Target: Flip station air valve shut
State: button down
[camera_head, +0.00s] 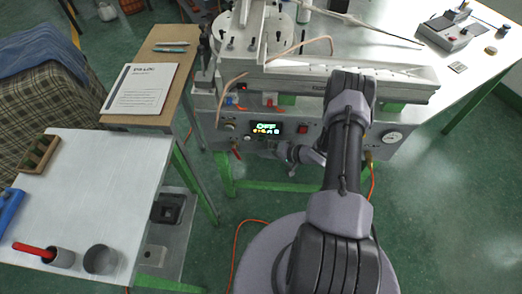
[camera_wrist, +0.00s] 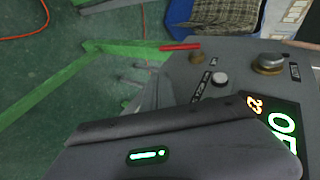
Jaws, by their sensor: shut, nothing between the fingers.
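The air valve with its red lever (camera_head: 237,153) is at the lower left of the station's front panel (camera_head: 325,132). In the wrist view the red lever (camera_wrist: 180,46) sticks out from a brass fitting (camera_wrist: 197,57) at the panel's edge, pointing to the panel's lower side. My gripper (camera_head: 291,160) is in front of the panel, below the display and to the right of the lever, apart from it. It is shut and empty. In the wrist view a dark grey body with a green light covers the lower part; the fingertips are not clear.
The lit display (camera_head: 265,128) reads OFF, with a red button (camera_head: 302,129) beside it and a gauge (camera_head: 392,137) at the right. A round knob (camera_wrist: 268,63) sits near the valve. A white side table (camera_head: 92,190) stands left. Green legs and an orange hose are below.

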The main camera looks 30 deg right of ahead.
jog(key=s+d+r+p, duration=0.1)
jog(key=s+d+r, duration=0.1)
jog(key=s, duration=0.3)
jog(key=shift+s+d, duration=0.35)
jog(key=shift+d, duration=0.35)
